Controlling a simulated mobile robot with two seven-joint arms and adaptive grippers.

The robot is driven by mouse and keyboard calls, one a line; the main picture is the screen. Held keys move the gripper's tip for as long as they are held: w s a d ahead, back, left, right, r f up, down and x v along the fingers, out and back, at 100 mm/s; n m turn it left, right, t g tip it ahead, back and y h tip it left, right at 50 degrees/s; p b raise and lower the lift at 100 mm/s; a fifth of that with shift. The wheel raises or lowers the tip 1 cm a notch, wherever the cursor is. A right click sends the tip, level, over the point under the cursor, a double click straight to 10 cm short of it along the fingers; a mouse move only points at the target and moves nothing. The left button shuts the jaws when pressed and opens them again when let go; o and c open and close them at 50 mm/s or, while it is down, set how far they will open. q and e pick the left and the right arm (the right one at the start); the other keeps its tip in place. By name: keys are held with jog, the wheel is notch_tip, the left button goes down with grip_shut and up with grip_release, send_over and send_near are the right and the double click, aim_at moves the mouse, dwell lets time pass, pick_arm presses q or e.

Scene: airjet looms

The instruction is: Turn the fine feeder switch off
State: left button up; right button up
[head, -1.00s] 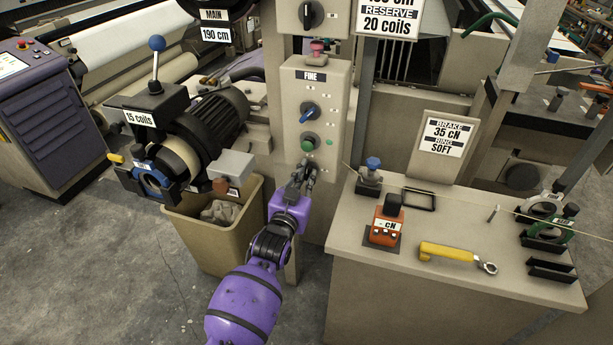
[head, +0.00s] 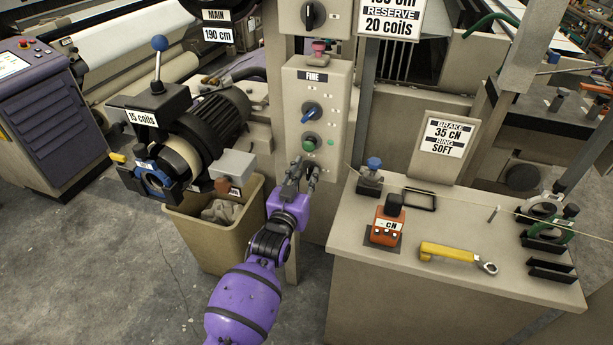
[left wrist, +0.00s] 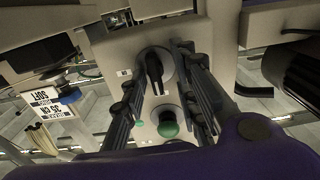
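In the left wrist view, turned upside down, a black rotary switch (left wrist: 154,70) sits by the green button (left wrist: 168,122). My gripper hides this black switch in the head view. I cannot read which switch is the feeder switch. My left gripper (head: 301,172) is open in front of the lower panel, its fingers on either side of the black switch. My right gripper is out of view.
A black motor (head: 213,117) and a tan bin (head: 212,230) stand left of the panel. A bench (head: 465,285) at right holds an orange device (head: 386,226) and a yellow-handled wrench (head: 450,252). Another black knob (head: 312,14) is above the panel.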

pick_arm(q)
jog(key=shift+s+d+f, duration=0.1)
jog(key=shift+s+f, duration=0.05)
jog(key=shift+s, duration=0.25)
jog(key=v, duration=1.1)
jog(key=shift+s, duration=0.15)
jog(key=s+a+f+n+g+y+p, duration=0.1)
jog(key=s+a+f+g, duration=0.2)
jog(key=s, duration=0.9)
jog(key=s+a+f+n+g+y+p, duration=0.1)
jog(key=s+a+f+g+y, duration=0.1)
jog(key=s+a+f, duration=0.5)
jog(key=s+a+f+n+g+y+p, duration=0.1)
jog(key=s+a+f+g+y, duration=0.1)
jog(key=s+a+f, duration=0.4)
jog(key=s+f+g, duration=0.1)
jog(key=s+f, duration=0.4)
jog(key=s, duration=0.7)
jog(key=shift+s+g, duration=0.3)
jog(key=shift+s, duration=0.05)
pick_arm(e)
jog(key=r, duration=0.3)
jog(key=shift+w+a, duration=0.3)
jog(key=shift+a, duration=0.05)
pick_arm(q)
jog(key=shift+a+r, duration=0.1)
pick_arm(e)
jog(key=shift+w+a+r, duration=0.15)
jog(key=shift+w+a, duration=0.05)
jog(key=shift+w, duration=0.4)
